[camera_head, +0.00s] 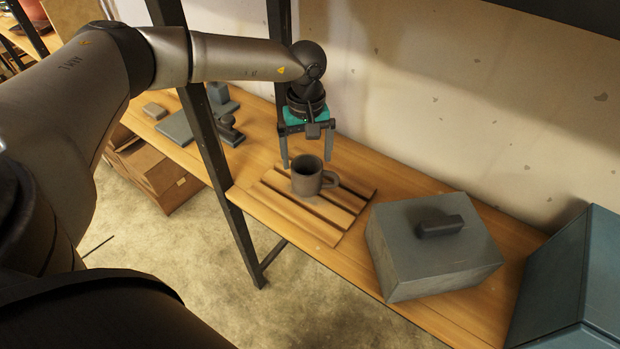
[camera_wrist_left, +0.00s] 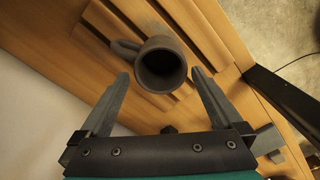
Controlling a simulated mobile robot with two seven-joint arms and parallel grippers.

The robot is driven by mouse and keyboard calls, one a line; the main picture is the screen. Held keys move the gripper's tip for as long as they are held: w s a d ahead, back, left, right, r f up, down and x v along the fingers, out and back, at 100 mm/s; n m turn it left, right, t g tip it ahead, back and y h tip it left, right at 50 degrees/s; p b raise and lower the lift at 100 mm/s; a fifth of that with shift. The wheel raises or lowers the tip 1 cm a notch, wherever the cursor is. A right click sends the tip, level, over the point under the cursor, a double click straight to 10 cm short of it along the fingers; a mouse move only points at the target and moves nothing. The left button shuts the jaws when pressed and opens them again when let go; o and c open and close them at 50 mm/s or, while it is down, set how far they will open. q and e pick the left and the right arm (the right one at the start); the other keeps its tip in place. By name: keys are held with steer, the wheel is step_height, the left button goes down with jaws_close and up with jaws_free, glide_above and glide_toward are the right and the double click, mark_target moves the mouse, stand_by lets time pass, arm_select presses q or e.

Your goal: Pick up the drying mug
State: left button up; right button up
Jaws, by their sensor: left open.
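The grey drying mug (camera_head: 307,176) stands upright on a slatted wooden board (camera_head: 276,215) on the shelf. Its handle points right in the head view. My left gripper (camera_head: 307,164) points down over the mug, open and empty, with its fingertips close to the rim height and slightly behind the mug. In the left wrist view the mug (camera_wrist_left: 161,66) shows its dark open mouth, just ahead of and partly between the spread fingers (camera_wrist_left: 160,80). Its handle points to the upper left there. I cannot tell whether a finger touches it. My right gripper is not in view.
A grey lidded box (camera_head: 432,252) with a dark handle stands right of the board. A larger blue-grey box (camera_head: 572,285) is at the far right. A dark shelf post (camera_head: 222,180) rises left of the board, with small grey items beyond it. A wall is behind.

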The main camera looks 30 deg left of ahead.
mark_target(307, 166)
arm_select(q)
steer(key=shift+s+f+b, duration=0.1)
steer(key=shift+f+b, duration=0.45)
steer(key=shift+f, duration=1.45)
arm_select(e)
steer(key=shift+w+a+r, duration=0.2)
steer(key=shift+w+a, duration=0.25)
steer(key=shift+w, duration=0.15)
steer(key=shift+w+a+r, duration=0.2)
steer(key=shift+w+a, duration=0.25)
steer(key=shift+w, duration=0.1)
arm_select(q)
steer(key=c, duration=1.3)
steer(key=shift+r, duration=0.1)
steer(key=shift+c, duration=0.2)
steer(key=shift+r, duration=0.1)
